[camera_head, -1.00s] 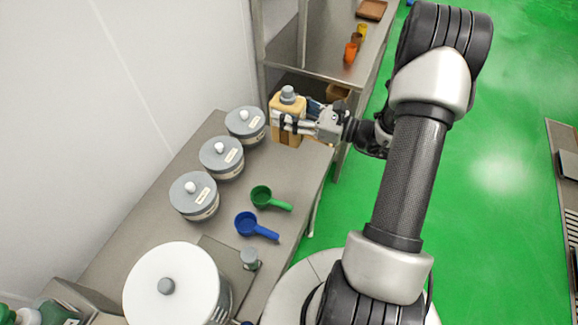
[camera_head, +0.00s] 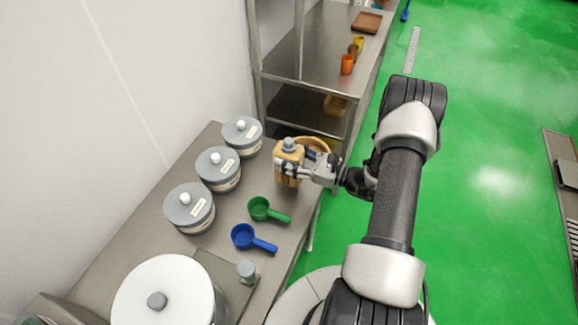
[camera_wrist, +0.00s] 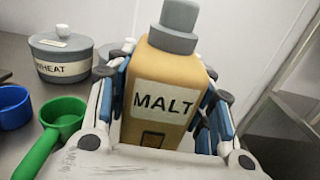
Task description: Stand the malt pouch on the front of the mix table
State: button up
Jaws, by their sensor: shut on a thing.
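The malt pouch (camera_head: 288,163) is tan with a grey cap, and a MALT label faces the wrist camera (camera_wrist: 165,100). My gripper (camera_head: 290,168) is shut on the pouch, with blue-padded fingers on both sides of it in the wrist view (camera_wrist: 165,105). The pouch is upright, at the far right end of the steel mix table (camera_head: 148,222). Its base is hidden in the wrist view, and I cannot tell whether it touches the tabletop.
Several grey lidded canisters (camera_head: 218,168) line the wall side. A green scoop (camera_head: 260,208) and a blue scoop (camera_head: 245,237) lie nearer the front edge. A large white-lidded pot (camera_head: 160,295) stands at the near end. A steel shelf rack (camera_head: 318,80) with orange cups stands beyond.

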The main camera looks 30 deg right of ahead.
jog(key=shift+f+b, duration=0.4)
jog(key=shift+f, duration=1.45)
jog(key=shift+f, duration=0.1)
jog(key=o, duration=1.5)
jog(key=shift+o, duration=0.2)
